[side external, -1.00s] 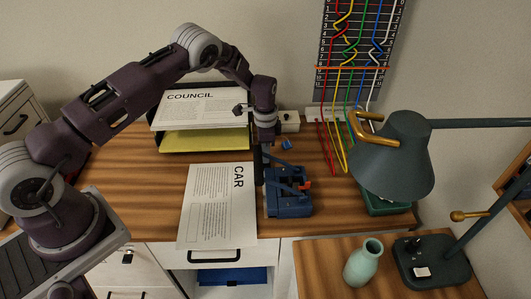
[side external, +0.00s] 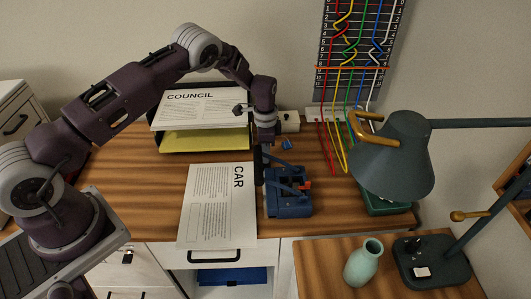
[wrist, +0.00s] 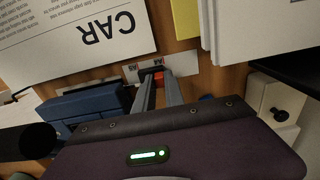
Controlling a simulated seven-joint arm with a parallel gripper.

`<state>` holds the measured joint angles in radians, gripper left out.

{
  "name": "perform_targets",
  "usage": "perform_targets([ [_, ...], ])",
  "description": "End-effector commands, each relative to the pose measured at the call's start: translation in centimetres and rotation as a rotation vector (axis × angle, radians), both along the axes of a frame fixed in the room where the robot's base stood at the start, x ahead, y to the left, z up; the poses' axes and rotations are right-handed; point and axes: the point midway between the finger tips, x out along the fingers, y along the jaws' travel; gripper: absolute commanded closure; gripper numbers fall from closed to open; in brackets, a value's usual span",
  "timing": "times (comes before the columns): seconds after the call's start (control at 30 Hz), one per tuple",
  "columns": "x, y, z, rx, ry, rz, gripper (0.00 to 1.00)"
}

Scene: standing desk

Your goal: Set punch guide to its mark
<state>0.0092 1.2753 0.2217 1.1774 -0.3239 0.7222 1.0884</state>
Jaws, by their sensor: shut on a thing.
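The blue hole punch (side external: 288,196) stands on the desk just right of the CAR sheet; part of its blue body (wrist: 92,105) shows at the left of the wrist view. My gripper (wrist: 158,78) points down at the desk beside the punch, its two fingers close together on a small red-orange piece, seemingly the punch guide (wrist: 158,73). A pale strip with small printed marks (wrist: 184,63) lies by the fingertips. I cannot read its marks surely or tell how the guide lines up. In the side view my gripper (side external: 259,180) hides the guide.
The CAR sheet (side external: 215,215) lies close left of the punch. A paper tray with a COUNCIL sheet (side external: 205,105) and yellow paper (side external: 205,141) stands behind. A lamp (side external: 395,160) stands at the right, near coloured cables (side external: 328,145) and a green vase (side external: 363,262).

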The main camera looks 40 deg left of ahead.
Motion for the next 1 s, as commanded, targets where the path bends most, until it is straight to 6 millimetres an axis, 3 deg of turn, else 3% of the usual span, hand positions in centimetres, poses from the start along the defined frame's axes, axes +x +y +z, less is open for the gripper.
perform_targets([
  [0.27,0.4,0.3,0.0,0.001,-0.002,0.001,1.00],
  [0.53,3.0,2.9,0.0,0.001,-0.005,0.001,1.00],
  [0.9,3.3,3.3,0.1,0.001,-0.002,0.000,1.00],
  [0.93,3.3,3.3,0.1,0.001,-0.002,0.000,0.80],
  [1.0,3.2,3.3,0.1,0.001,-0.001,0.000,0.66],
])
